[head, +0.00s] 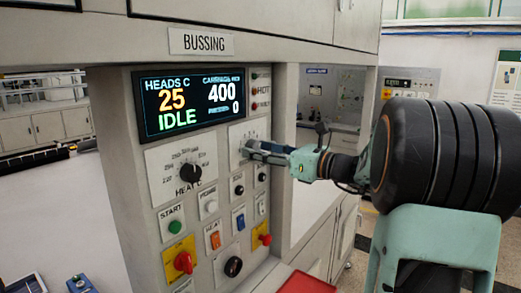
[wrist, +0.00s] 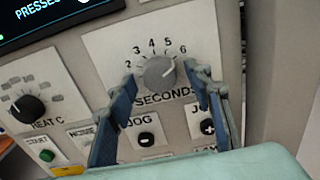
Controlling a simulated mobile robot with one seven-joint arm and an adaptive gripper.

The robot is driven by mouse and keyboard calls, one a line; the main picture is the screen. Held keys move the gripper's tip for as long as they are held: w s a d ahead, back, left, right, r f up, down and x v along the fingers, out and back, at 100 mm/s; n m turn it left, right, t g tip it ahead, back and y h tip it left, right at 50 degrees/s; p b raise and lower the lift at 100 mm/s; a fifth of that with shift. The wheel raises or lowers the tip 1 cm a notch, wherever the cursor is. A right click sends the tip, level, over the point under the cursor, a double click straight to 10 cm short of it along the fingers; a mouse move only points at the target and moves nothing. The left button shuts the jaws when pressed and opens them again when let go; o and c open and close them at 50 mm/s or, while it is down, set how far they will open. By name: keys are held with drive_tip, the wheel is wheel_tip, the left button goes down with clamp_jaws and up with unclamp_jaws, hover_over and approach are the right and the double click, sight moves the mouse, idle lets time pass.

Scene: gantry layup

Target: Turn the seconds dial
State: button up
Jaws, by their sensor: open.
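The seconds dial (wrist: 159,71) is a grey knob on a white plate with a printed scale and the word SECONDS, seen in the wrist view. My gripper (wrist: 164,84) is open, with one blue finger to the left and one to the right of the dial. I cannot tell whether either fingertip touches it. In the head view my gripper (head: 250,148) reaches from the right to the upper right of the panel and hides the dial. The display (head: 188,103) reads HEADS C 25, IDLE, 400 and 0.
The black HEAT C knob (head: 191,174) is left of the dial. Below are the green START button (head: 175,226), a red knob on yellow (head: 183,261) and several small buttons. A red tray (head: 306,283) is at the bottom. An opening lies right of the panel.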

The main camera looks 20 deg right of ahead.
drive_tip(key=shift+c, duration=0.4)
drive_tip(key=c, duration=1.1)
drive_tip(key=shift+f+n+b, duration=0.15)
drive_tip(key=shift+n+b, duration=0.15)
drive_tip(key=shift+b, duration=0.2)
drive_tip(key=shift+n+b, duration=5.5)
drive_tip(key=shift+b, duration=1.55)
drive_tip(key=shift+d+n, duration=0.1)
drive_tip(key=shift+n, duration=0.2)
